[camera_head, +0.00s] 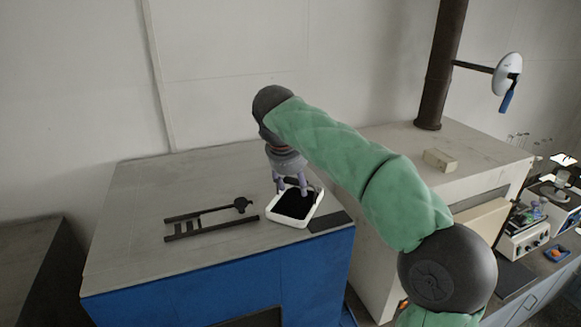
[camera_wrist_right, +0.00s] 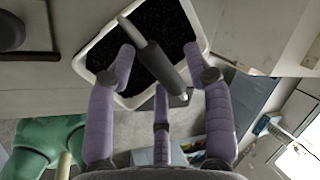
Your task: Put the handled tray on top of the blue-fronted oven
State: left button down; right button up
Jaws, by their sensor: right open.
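The handled tray (camera_head: 292,224) is white with a dark granular filling. It rests on the grey top of the blue-fronted oven (camera_head: 190,298), near the front right edge. My right gripper (camera_head: 290,188) points down just above the tray. In the right wrist view the tray (camera_wrist_right: 86,68) has a grey bar handle (camera_wrist_right: 150,55). The fingers of my right gripper (camera_wrist_right: 161,66) are spread open around the handle, and contact with it cannot be told. My left gripper is not in view.
A black metal frame (camera_head: 205,228) with a knob lies on the oven top left of the tray. A dark flat patch (camera_head: 329,222) is at the front right. A pale furnace (camera_head: 385,265) with a dark pipe (camera_head: 440,70) stands right. The oven's left top is clear.

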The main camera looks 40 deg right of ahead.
jog(key=v, duration=1.1)
jog(key=shift+a, duration=0.1)
